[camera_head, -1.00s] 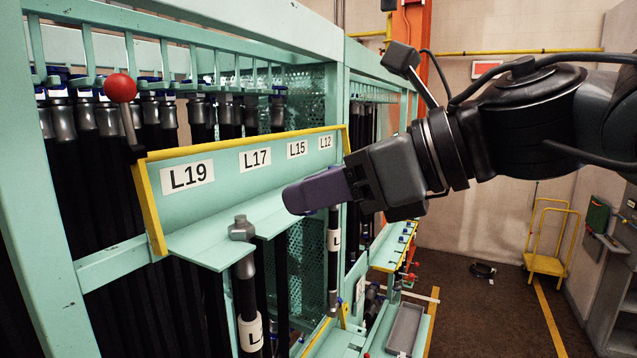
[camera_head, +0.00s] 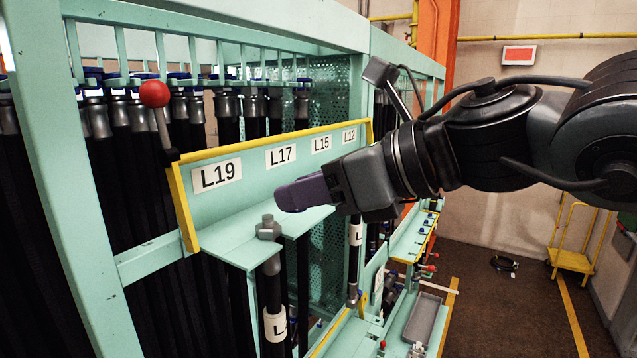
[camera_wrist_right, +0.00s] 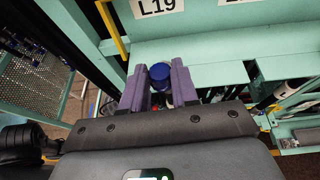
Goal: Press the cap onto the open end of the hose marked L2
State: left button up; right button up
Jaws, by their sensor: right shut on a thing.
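My right gripper (camera_head: 297,194) points left in the head view, with its purple fingers in front of the sign panel. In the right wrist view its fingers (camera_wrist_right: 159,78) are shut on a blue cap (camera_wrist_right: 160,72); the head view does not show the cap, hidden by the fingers. A black hose (camera_head: 273,290) with a grey metal end fitting (camera_head: 268,228) stands upright at the green shelf's front edge, below and left of the fingertips and apart from them. Its white label (camera_head: 275,325) shows only part of its marking, so I cannot read the number. My left gripper is not in view.
A green sign panel (camera_head: 255,160) with a yellow edge carries L19, L17, L15 and L12 above the shelf (camera_head: 225,243). A red-knobbed lever (camera_head: 154,93) stands at its left end. A second labelled hose (camera_head: 355,255) hangs farther right. Open floor lies at right.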

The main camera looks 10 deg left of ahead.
jog(key=shift+w+a+p, duration=0.2)
jog(key=shift+a, duration=0.35)
jog(key=shift+w+a+p, duration=0.15)
jog(key=shift+a, duration=0.35)
jog(key=a+f, duration=0.1)
jog(key=a+f+b, duration=0.1)
jog(key=shift+w+f+b, duration=0.3)
jog(key=shift+f, duration=0.05)
jog(key=shift+f, duration=0.1)
dwell(0.4)
jog(key=shift+f, duration=0.2)
jog(key=o, duration=1.1)
